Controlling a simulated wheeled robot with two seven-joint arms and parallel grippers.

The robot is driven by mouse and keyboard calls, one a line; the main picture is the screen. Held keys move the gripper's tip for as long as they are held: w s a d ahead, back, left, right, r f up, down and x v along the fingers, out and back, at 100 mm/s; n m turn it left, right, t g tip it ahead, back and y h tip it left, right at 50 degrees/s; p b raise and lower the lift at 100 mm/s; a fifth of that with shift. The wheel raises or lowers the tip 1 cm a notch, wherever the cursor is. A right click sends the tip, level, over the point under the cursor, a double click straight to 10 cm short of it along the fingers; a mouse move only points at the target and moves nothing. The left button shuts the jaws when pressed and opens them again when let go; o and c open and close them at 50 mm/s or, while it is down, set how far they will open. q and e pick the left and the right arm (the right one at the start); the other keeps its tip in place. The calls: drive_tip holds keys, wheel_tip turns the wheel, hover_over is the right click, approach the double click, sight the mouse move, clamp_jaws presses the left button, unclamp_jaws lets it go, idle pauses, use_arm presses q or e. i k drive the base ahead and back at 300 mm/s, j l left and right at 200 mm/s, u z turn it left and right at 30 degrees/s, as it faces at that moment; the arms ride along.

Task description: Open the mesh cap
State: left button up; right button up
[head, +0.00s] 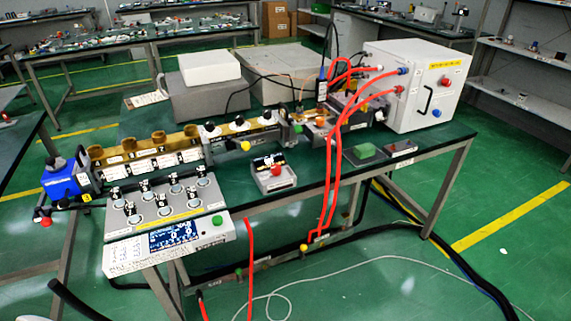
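I cannot pick out a mesh cap for certain; any such part is too small to tell here. The microwave apparatus stands on a dark green bench (420,142). A row of brass waveguide parts (150,152) with upright brass knobs runs from the left toward the middle. A waveguide section with black knobs (240,126) continues it to the right. Small coppery parts (318,119) sit near the bench's centre, beside a blue upright module (322,88). Neither of my grippers shows in this view.
A white power box (410,85) with red cables stands at the right. A control unit with a blue display (170,238) sits at the front left. Red hoses (332,190) hang over the front edge.

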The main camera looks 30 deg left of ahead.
sight(52, 164)
drive_tip(key=u, duration=0.45)
drive_tip(key=j+u, duration=0.15)
drive_tip(key=u, duration=0.25)
drive_tip(key=j+u, duration=0.1)
drive_tip(key=u, duration=0.75)
drive_tip(key=j+u, duration=0.1)
drive_tip(key=u, duration=0.35)
